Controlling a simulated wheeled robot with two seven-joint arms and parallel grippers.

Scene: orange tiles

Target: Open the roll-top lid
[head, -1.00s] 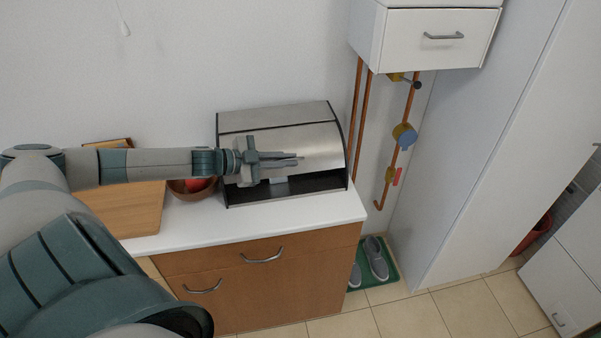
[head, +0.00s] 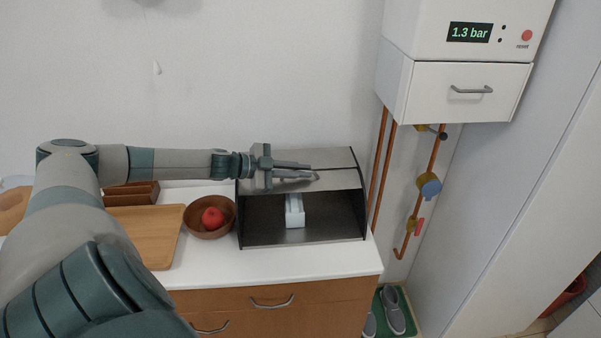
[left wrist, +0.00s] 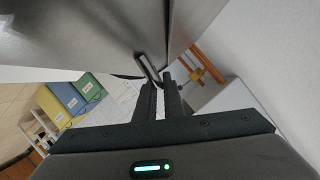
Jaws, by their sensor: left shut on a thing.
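The bread box (head: 300,242) stands on the white counter, with black side walls and a brushed-steel roll-top lid (head: 335,181). The lid is rolled up high, and the front is a wide dark opening with a small white object (head: 294,211) inside. My left gripper (head: 312,174) lies across the lid near its lower edge. In the left wrist view the fingers (left wrist: 166,99) are shut on a slim metal bar, the lid's handle (left wrist: 148,68), beside the grey lid surface. My right gripper is in neither view.
A wooden bowl (head: 209,232) with a red fruit (head: 212,217) stands left of the box, beside a wooden board (head: 150,240). A white wall unit (head: 450,92) and copper pipes (head: 380,170) are at the right. The counter strip in front of the box (head: 290,262) is clear.

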